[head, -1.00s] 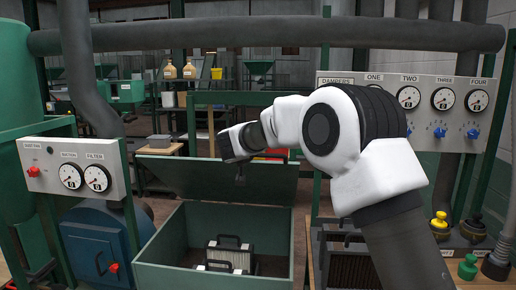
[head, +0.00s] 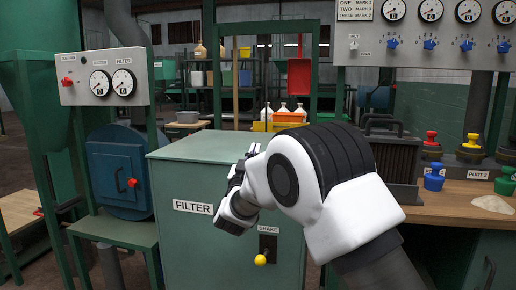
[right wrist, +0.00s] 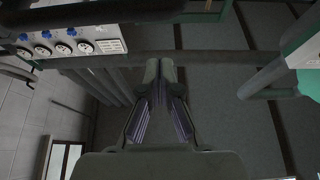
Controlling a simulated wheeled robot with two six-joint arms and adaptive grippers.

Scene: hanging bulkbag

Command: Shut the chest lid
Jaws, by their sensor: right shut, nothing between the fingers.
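The chest (head: 185,245) is a green box with a "FILTER" label on its front. Its lid (head: 205,143) lies flat across the top, and no gap shows along the visible edges. The inside is hidden. My right gripper (head: 252,150) is at the lid's right front part, its fingers pointing up and away from me. I cannot tell whether it touches the lid. In the right wrist view the fingers (right wrist: 165,70) are together with nothing between them. My left gripper is not in view.
A "SHAKE" lever with a yellow knob (head: 260,260) is on the chest's front. A bench (head: 450,205) with a dark filter (head: 388,155) and coloured stoppers stands at the right. A blue round-fronted unit (head: 118,170) and gauge panel (head: 103,77) stand at the left.

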